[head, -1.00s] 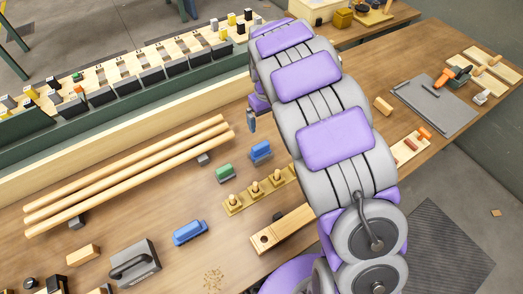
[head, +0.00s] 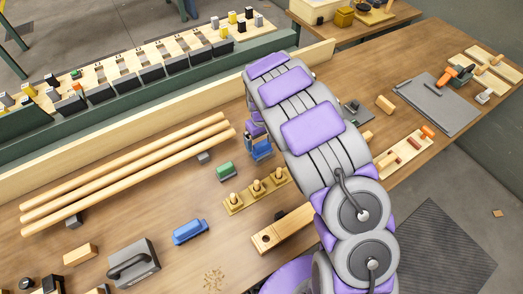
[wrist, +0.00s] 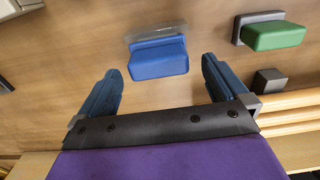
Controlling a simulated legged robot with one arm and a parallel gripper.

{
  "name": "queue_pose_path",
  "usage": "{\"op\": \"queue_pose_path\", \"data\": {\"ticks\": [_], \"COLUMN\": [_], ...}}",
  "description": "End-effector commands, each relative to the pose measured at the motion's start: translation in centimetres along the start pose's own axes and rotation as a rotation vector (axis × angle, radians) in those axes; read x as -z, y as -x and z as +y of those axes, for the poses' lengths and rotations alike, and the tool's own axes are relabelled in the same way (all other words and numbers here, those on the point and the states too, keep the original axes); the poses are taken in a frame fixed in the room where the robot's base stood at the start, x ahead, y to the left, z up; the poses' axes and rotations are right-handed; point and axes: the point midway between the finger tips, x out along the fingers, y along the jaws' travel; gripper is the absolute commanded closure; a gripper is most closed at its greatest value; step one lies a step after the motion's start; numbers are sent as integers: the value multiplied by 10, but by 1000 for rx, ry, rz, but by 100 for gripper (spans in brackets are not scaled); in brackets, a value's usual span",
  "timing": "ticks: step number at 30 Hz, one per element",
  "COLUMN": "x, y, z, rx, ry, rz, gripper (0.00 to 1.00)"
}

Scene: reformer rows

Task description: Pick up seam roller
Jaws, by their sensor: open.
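I cannot tell for sure which thing is the seam roller. In the wrist view, a blue block-shaped tool (wrist: 158,60) with a pale, see-through-looking edge lies on the wooden bench, between and just beyond the tips of my gripper (wrist: 161,75). My gripper is open, with its two blue fingers apart and nothing held. In the head view, the blue tool (head: 261,151) is partly hidden by my gripper (head: 249,140). A green block on a grey base (wrist: 272,36) lies to its right in the wrist view; it also shows in the head view (head: 224,171).
A wooden strip with pegs (head: 235,203), a larger blue block (head: 190,232) and long wooden rods (head: 125,170) lie nearby. A grey mat (head: 435,105) and an orange-handled tool (head: 427,132) are at right. A raised ledge (head: 150,115) runs behind. My arm hides some of the bench.

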Motion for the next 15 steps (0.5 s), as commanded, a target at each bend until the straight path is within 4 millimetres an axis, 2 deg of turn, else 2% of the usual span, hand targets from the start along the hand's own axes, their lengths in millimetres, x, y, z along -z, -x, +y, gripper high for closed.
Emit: {"op": "queue_pose_path", "data": {"ticks": [5, 12, 15], "x": [0, -1, -1], "y": [-11, -46, -53], "z": [1, 2, 1], "rx": [0, 0, 1], "ry": [-1, 0, 0], "rz": [2, 1, 0], "gripper": [0, 0, 0]}}
